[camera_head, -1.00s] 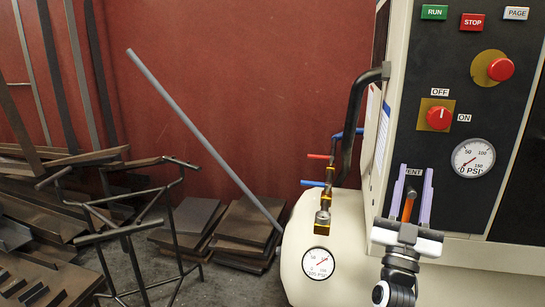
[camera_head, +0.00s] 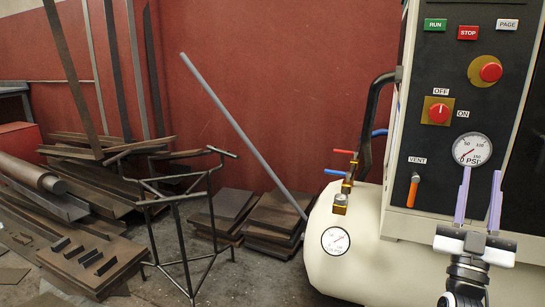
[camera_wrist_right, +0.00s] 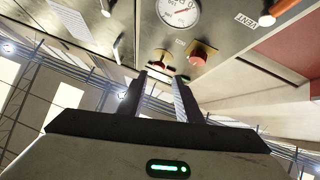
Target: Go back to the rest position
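My right gripper (camera_head: 479,188) stands upright in front of the lower part of the control panel (camera_head: 440,170), to the right of the vent lever. Its two pale purple fingers are apart with nothing between them. In the right wrist view the gripper (camera_wrist_right: 161,80) also shows its fingers spread and empty. The orange vent lever (camera_head: 413,190) hangs down below its VENT label, clear of the fingers. My left gripper is not in view.
The tank (camera_head: 350,215) with a gauge and red and blue valve handles stands left of the panel. A pressure gauge (camera_head: 472,150) and red knob (camera_head: 439,111) are on the panel.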

